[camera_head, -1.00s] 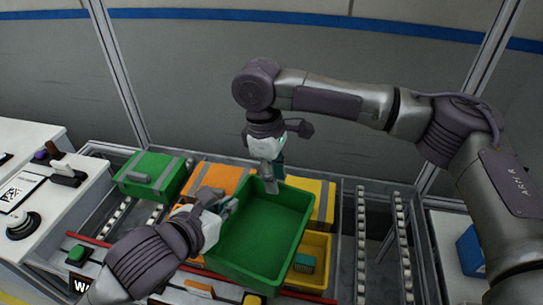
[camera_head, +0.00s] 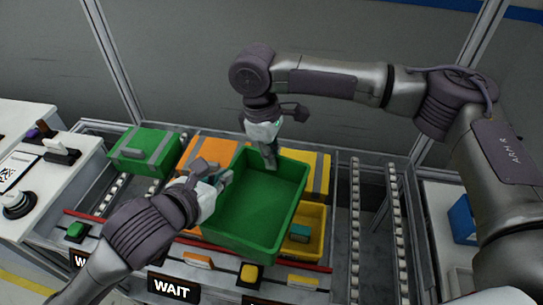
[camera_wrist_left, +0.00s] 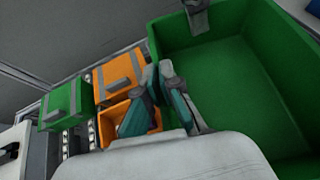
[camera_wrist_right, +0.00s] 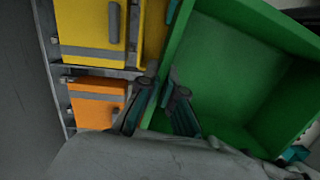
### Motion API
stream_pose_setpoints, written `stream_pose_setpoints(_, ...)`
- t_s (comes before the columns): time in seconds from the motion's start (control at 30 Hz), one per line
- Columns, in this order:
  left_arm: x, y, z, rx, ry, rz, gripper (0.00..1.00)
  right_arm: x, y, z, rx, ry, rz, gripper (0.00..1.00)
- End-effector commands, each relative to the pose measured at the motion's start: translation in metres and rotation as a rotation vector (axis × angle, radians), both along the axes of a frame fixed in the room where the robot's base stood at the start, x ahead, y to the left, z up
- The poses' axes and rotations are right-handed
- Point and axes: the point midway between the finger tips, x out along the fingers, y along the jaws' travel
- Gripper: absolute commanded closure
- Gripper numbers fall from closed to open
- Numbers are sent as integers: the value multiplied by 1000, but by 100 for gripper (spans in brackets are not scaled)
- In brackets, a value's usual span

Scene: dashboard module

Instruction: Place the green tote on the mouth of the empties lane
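The green tote (camera_head: 262,205) is an open, empty box, held tilted above the middle of the rack in the head view. My left gripper (camera_head: 222,180) is shut on its left wall; the left wrist view shows the fingers (camera_wrist_left: 165,105) on either side of the rim. My right gripper (camera_head: 270,165) is shut on its far wall; the right wrist view shows its fingers (camera_wrist_right: 158,112) straddling the wall. An empty roller lane (camera_head: 375,230) runs at the right of the rack. No label shows which lane is the empties lane.
A lidded green box (camera_head: 143,150) stands on the left rollers. Orange (camera_head: 210,150) and yellow (camera_head: 318,168) lidded boxes stand behind the tote. A yellow bin (camera_head: 308,235) is below its right side. A red rail, buttons and a WAIT sign (camera_head: 172,288) line the front.

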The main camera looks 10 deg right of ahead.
Motion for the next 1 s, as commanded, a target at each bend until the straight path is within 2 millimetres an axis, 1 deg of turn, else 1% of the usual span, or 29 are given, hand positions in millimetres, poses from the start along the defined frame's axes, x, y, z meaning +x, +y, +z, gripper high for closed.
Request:
stream_pose_setpoints(0.03, 0, 0, 1, -1, -2, 0, 100, -1, 1, 0, 1, 2, 4, 100)
stream_pose_setpoints(0.1, 0, 0, 1, -1, -2, 0, 87, -1, 1, 1, 2, 2, 5, 100)
stream_pose_setpoints(0.23, 0, 0, 0, 0, -1, 1, 65, -1, 1, 1, 2, 2, 5, 100)
stream_pose_setpoints(0.5, 0, 0, 0, 0, 0, 1, 65, 0, 1, 1, 2, 1, 4, 100)
stream_pose_setpoints(0.57, 1, 0, 2, 0, -2, 0, 65, -1, 1, 1, 2, 1, 3, 100)
stream_pose_setpoints(0.63, 1, 0, 9, -2, -4, 0, 65, 0, 1, 1, 2, 1, 3, 100)
stream_pose_setpoints(0.77, 1, 0, 29, 0, -9, -2, 65, 0, 1, 1, 2, 1, 3, 100)
stream_pose_setpoints(0.9, 1, 0, 57, 0, -11, -1, 65, 0, 1, 1, 2, 1, 3, 100)
stream_pose_setpoints(1.0, 1, 0, 74, 0, -7, 0, 65, 0, 1, 1, 2, 1, 3, 100)
